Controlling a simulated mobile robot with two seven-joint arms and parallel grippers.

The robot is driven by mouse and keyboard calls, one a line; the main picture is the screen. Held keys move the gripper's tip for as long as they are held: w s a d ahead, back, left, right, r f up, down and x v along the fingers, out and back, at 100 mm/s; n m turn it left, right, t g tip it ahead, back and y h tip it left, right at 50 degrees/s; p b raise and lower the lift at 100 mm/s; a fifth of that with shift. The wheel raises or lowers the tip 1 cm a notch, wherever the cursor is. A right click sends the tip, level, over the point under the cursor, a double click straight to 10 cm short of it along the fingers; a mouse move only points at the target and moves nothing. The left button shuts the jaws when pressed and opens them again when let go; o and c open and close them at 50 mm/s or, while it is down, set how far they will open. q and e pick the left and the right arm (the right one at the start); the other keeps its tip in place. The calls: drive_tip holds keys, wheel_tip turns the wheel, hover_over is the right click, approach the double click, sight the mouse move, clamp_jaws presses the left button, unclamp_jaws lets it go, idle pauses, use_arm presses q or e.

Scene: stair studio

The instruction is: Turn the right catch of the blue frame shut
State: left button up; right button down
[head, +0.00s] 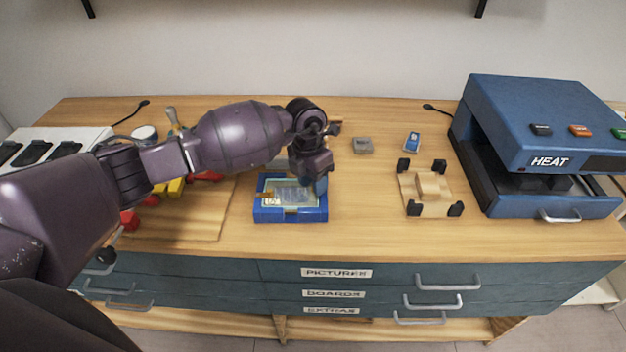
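The blue frame (290,216) lies flat on the wooden worktop, with a pale picture or board (290,194) inside it. A small brass-coloured catch (266,195) shows at its left side. My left gripper (318,186) points down over the right side of the frame. It hides the right catch, so I cannot tell how that catch is turned or whether the fingers touch it. The fingers are too small and dark to show whether they are open or shut. My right gripper is not in view.
A blue heat press (545,120) stands at the right. A wooden jig with black corner posts (426,190), a grey block (362,146) and a small blue item (412,141) lie between. Red and yellow pieces (176,187) lie left, behind my arm. Labelled drawers (336,273) are below.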

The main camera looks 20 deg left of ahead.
use_arm(q)
clamp_jaws()
drive_tip(key=m+b, duration=0.2)
drive_tip(key=w+m+b, duration=0.1)
drive_tip(key=m, duration=0.1)
drive_tip(key=shift+a+f, duration=0.15)
drive_tip(key=shift+a, duration=0.2)
drive_tip(key=shift+w+m+b, duration=0.1)
drive_tip(key=shift+m+b, duration=0.3)
drive_tip(key=shift+m, duration=0.2)
drive_tip(key=shift+w+a+m+g+y, duration=0.1)
drive_tip(key=shift+m+g+y, duration=0.2)
drive_tip(key=shift+m, duration=0.2)
drive_tip(key=shift+w+r+m+b, duration=0.1)
drive_tip(key=shift+r+m+b, duration=0.1)
drive_tip(key=shift+m+b, duration=0.25)
unclamp_jaws()
